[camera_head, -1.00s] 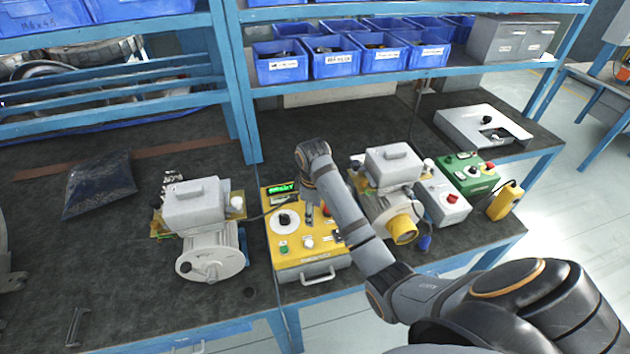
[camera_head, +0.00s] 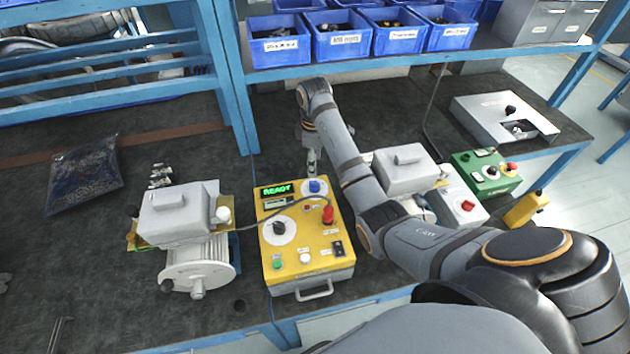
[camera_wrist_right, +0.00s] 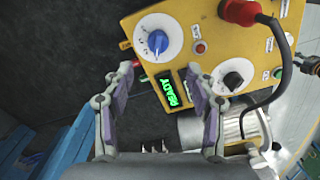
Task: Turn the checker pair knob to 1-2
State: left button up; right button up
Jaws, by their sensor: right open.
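The yellow checker (camera_head: 300,262) stands on the bench with its green READY display lit. It has a blue knob (camera_head: 314,186) at the back right and a black knob (camera_head: 279,227) on a white dial. Both show in the right wrist view, the blue knob (camera_wrist_right: 158,41) on a marked white dial and the black knob (camera_wrist_right: 233,80) to its right. The dial lettering is too small to read. My right gripper (camera_head: 311,162) points down just behind the checker's back edge, near the blue knob. Its fingers (camera_wrist_right: 160,88) are apart and empty. My left gripper is out of view.
Another unit (camera_head: 405,160) is partly hidden behind my right arm. A red plug with a cable (camera_head: 327,215) rises from the checker. Blue bins (camera_head: 340,45) sit on the shelf above.

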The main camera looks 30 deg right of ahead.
aim_at(315, 183)
notch_tip(315, 183, down, 4)
jog(key=b, duration=0.2)
jog(key=shift+r+b, duration=0.2)
jog(key=shift+b, duration=0.2)
jog(key=f+b, duration=0.4)
jog(key=f, duration=0.1)
jog(key=shift+w+d+f+b, duration=0.1)
jog(key=shift+w+d+b, duration=0.15)
jog(key=shift+b, duration=0.15)
jog(key=shift+s+a+f, duration=0.1)
jog(key=shift+f, duration=0.5)
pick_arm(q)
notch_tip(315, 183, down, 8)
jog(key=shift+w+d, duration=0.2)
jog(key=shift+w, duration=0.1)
